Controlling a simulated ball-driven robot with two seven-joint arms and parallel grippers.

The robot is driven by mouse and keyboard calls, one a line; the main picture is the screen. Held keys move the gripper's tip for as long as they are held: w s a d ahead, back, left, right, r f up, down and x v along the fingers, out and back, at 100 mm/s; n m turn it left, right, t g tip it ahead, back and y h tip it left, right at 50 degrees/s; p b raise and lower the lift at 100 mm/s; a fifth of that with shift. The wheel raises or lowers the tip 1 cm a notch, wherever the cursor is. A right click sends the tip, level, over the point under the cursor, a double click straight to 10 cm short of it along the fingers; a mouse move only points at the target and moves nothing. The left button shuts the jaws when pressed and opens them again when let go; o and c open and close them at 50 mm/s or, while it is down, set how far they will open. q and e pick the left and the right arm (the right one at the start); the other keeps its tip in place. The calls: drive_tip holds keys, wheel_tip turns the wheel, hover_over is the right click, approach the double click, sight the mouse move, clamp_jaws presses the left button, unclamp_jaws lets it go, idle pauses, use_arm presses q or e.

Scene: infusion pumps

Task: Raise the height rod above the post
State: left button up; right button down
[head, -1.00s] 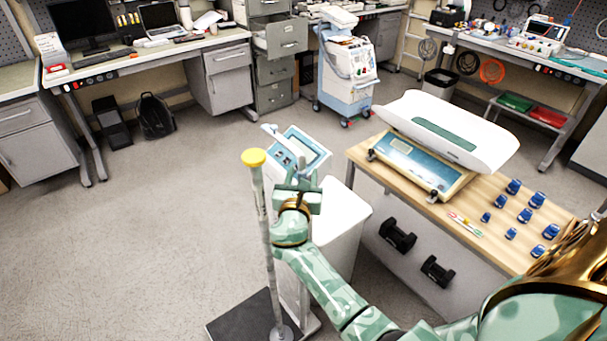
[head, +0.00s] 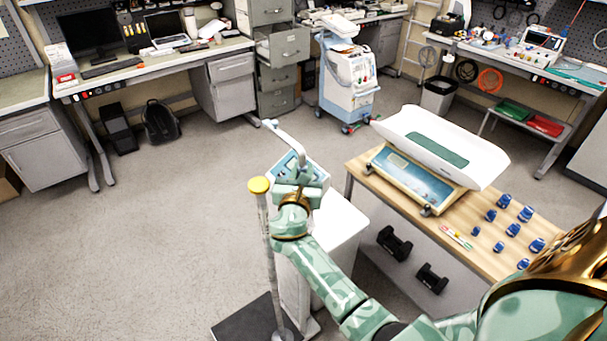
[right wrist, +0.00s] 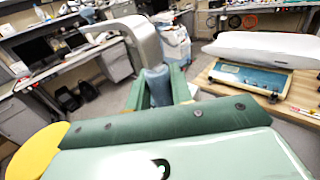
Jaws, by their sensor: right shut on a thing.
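The gripper and forearm hide the rod's lower part and most of the post. A black platform (head: 240,320) lies below. My left gripper is out of view.
A wooden table (head: 468,208) carries a baby scale (head: 440,145) and several blue weights. The floor at left is clear.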

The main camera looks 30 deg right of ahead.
wheel_tip(320, 180, up, 14)
drive_tip(key=p, duration=1.1)
drive_tip(key=shift+r, duration=0.25)
drive_tip(key=shift+f, duration=0.1)
drive_tip(key=c, duration=1.3)
unclamp_jaws()
drive_tip(key=shift+f, duration=0.1)
